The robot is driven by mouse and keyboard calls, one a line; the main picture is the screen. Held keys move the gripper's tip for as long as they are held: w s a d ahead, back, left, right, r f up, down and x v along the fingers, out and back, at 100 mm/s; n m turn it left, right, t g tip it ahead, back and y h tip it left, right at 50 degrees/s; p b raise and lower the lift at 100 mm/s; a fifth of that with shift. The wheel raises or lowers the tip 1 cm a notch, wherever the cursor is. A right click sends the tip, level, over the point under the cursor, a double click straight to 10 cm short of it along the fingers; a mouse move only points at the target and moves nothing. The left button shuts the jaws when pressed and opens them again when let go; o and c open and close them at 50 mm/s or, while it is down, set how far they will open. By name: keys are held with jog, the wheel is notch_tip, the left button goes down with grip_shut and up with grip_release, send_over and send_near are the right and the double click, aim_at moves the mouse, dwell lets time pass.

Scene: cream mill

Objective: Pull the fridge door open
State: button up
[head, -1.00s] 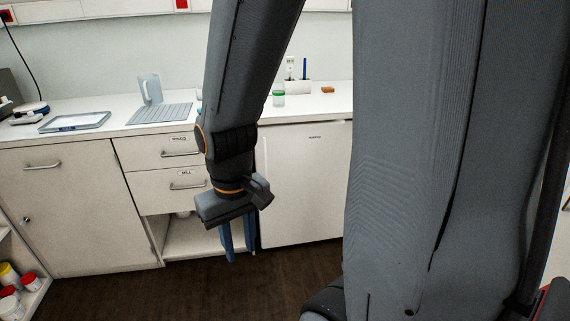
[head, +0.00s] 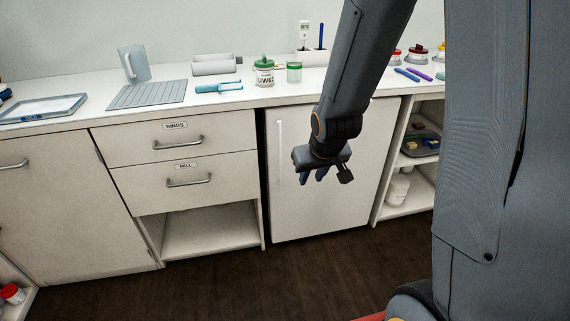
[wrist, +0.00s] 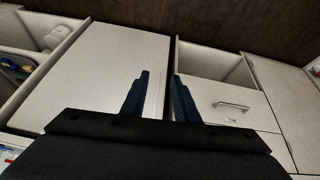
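The white fridge door (head: 340,200) stands under the counter, and it looks shut. Its pale upright handle (head: 279,150) runs along the upper left edge. My gripper (head: 318,177) hangs in front of the door, right of the handle, with its fingers pointing down. In the wrist view the blue fingers of my gripper (wrist: 160,97) are apart with no object held. The fridge door (wrist: 85,75) fills the left of that view, and the light strip of the handle (wrist: 150,100) appears between the fingers. The fingers hide part of it.
Drawers labelled RINGS (head: 180,143) and MILL (head: 188,179) lie left of the fridge, above an open shelf (head: 210,237). Open shelves (head: 405,190) with a jar and tray stand to the right. Jars and tools lie on the counter (head: 225,100). The dark floor (head: 260,285) in front is clear.

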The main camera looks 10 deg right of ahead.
jog(key=w+f+t+y+b, duration=0.1)
jog(key=w+f+t+b, duration=0.2)
jog(key=w, duration=0.7)
jog(key=w+a+f+n+t+y+b, duration=0.1)
jog(key=w+f+t+b, duration=0.3)
jog(key=w, duration=0.5)
jog(key=w+f+t+y+b, duration=0.1)
jog(key=w+f+t+b, duration=0.3)
jog(key=w+f, duration=0.3)
jog(key=shift+w+a+f+n+t+y, duration=0.35)
jog(key=shift+w+t, duration=0.25)
jog(key=shift+w, duration=1.2)
jog(key=shift+d, duration=0.1)
grip_shut()
